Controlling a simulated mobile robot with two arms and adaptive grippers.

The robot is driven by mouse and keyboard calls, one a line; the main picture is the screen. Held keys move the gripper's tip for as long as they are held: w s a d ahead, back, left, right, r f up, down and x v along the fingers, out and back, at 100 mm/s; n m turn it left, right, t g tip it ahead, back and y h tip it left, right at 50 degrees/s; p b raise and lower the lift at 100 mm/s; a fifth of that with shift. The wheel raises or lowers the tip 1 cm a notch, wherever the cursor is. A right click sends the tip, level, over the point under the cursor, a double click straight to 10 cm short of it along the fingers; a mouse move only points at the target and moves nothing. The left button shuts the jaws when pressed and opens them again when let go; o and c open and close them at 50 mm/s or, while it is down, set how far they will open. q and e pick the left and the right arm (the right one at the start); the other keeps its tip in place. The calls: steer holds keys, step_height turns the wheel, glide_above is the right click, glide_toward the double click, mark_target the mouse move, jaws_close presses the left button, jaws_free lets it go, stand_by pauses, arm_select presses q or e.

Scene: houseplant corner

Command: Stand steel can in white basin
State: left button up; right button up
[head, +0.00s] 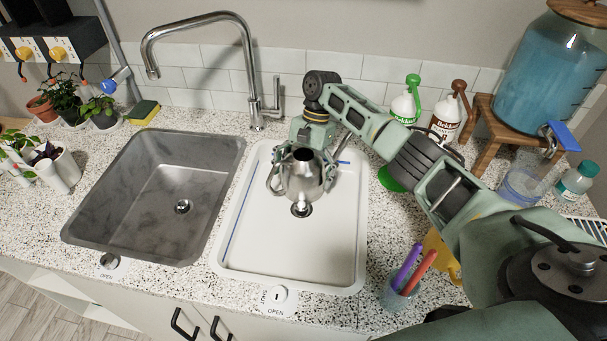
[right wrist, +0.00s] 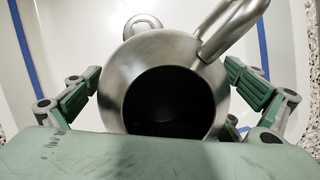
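The steel can (head: 302,178) is a shiny metal watering can with a round dark mouth, a loop handle and a spout. It is over the white basin (head: 335,250), just behind the drain in the head view. My right gripper (head: 304,160) has its fingers on both sides of the can and looks shut on it. The right wrist view shows the can's open mouth (right wrist: 170,98) between the fingers. The can looks roughly upright. I cannot tell whether its base touches the basin floor. My left gripper is not in view.
A grey metal basin (head: 150,190) lies left of the white one, with a tall faucet (head: 250,80) behind. White bottles (head: 445,115) and a blue dispenser (head: 550,65) stand at the right. A cup with pens (head: 397,291) is near the front edge.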

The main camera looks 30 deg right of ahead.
steer(key=shift+r, duration=0.15)
steer(key=b+v, duration=0.2)
steer(key=v, duration=1)
stand_by(0.4)
